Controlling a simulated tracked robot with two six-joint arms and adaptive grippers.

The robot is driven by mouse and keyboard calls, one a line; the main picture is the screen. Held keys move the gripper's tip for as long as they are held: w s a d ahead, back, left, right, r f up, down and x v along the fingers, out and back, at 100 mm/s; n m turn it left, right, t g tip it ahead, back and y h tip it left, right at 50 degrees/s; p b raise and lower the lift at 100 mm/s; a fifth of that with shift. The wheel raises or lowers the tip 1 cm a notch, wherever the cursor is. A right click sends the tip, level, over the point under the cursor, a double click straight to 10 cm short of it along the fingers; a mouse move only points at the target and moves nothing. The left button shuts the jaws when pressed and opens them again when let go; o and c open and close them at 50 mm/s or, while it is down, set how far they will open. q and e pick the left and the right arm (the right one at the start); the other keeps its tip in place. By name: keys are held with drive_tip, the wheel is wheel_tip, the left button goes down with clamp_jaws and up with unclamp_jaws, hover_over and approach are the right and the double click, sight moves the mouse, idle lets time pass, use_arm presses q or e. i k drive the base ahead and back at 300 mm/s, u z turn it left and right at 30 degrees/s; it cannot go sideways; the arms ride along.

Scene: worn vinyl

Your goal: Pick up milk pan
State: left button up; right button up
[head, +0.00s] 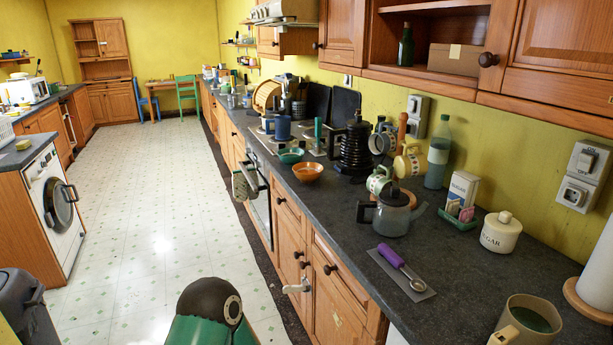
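A small deep blue pan (283,128) stands on the hob (300,139), part way along the right-hand worktop. It looks like the milk pan, but it is small in the head view and I cannot be sure. A dark handle seems to stick out on its left. It appears upright and nothing of mine is near it. Neither of my grippers shows in the head view.
The worktop (345,213) holds an orange bowl (308,172), a grey kettle (394,215), mugs, a purple-handled scoop (401,266) and a sugar jar (501,232). The oven (259,205) is below the hob. The tiled floor (150,200) on the left is open.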

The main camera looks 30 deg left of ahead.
sight(248, 113)
drive_tip(key=u, duration=0.1)
drive_tip(key=i, duration=0.2)
drive_tip(key=u, duration=1.8)
drive_tip(key=i, duration=5.25)
drive_tip(key=z, duration=0.1)
